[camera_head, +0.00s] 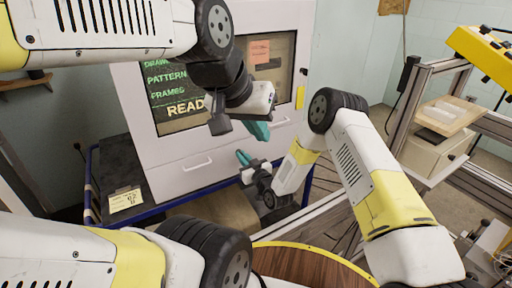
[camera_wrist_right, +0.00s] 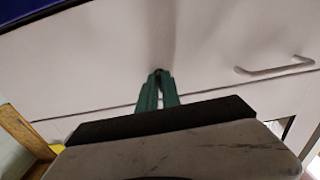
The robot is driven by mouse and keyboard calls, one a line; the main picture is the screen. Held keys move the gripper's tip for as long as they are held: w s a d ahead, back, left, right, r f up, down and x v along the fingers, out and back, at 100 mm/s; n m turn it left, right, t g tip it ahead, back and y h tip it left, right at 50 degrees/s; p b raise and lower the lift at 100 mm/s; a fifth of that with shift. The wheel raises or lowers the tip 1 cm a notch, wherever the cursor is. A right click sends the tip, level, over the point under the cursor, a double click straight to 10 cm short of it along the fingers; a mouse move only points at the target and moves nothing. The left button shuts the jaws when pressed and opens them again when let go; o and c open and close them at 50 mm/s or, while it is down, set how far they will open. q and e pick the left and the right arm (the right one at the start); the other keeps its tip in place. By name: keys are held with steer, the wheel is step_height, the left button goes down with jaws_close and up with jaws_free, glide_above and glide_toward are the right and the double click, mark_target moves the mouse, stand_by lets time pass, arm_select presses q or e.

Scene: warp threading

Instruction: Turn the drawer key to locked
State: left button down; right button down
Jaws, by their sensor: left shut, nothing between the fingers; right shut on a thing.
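The drawer key shows only as a small dark piece (camera_wrist_right: 158,72) between my right fingertips, against the white drawer front (camera_wrist_right: 105,50). Its head is mostly hidden by the fingers, so its turn angle cannot be told. My right gripper (camera_wrist_right: 158,90) is shut on it, teal fingers pointing at the panel. In the head view my right gripper (camera_head: 243,158) is at the lower front of the white cabinet (camera_head: 180,180), and the key cannot be made out. My left gripper (camera_head: 257,130) is shut and empty, above the right one, in front of the cabinet.
A drawer handle (camera_wrist_right: 275,68) lies right of the key in the wrist view. The cabinet carries a dark screen (camera_head: 185,85) with green and yellow text. Metal framing (camera_head: 415,100) stands at right.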

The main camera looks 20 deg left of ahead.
steer(key=c, duration=1.6)
jaws_free()
steer(key=v, duration=0.7)
steer(key=shift+s+d, duration=0.25)
steer(key=shift+d, duration=0.05)
